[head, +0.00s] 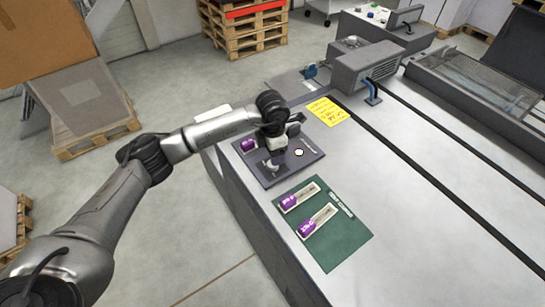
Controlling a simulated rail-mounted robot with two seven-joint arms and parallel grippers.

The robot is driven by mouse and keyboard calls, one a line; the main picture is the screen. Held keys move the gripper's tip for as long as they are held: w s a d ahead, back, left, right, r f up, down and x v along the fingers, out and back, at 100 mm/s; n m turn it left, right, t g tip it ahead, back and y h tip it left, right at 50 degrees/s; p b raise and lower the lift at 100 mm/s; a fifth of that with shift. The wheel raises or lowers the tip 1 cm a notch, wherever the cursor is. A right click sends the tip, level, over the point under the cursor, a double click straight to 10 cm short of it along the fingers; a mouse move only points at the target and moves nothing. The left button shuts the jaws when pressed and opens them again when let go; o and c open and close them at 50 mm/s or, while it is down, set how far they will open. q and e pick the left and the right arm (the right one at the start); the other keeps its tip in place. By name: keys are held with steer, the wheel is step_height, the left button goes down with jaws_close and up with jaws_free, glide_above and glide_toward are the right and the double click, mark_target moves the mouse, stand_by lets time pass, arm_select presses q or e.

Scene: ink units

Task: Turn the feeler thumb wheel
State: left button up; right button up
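My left arm reaches in from the left, and its gripper (276,147) is over the dark plate (275,178) on the table's near left edge. The fingers are small and dark here, so I cannot tell if they are open or shut, or if they touch anything. I cannot pick out the feeler thumb wheel for certain. A small blue part (310,71) sits at the machine's left end, and a blue bracket (373,92) stands at its front; both are away from the gripper. My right gripper is out of view.
The plate also carries a purple unit (248,145) and a pale round knob (299,153). A green mat (340,247) holds two purple ink units (289,202) in pale trays. A yellow note (327,111) lies beyond the plate. The grey machine (365,66) stands further back.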

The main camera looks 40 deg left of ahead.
arm_select(q)
step_height(320, 180, up, 8)
steer(key=p, duration=0.1)
stand_by(0.4)
stand_by(0.8)
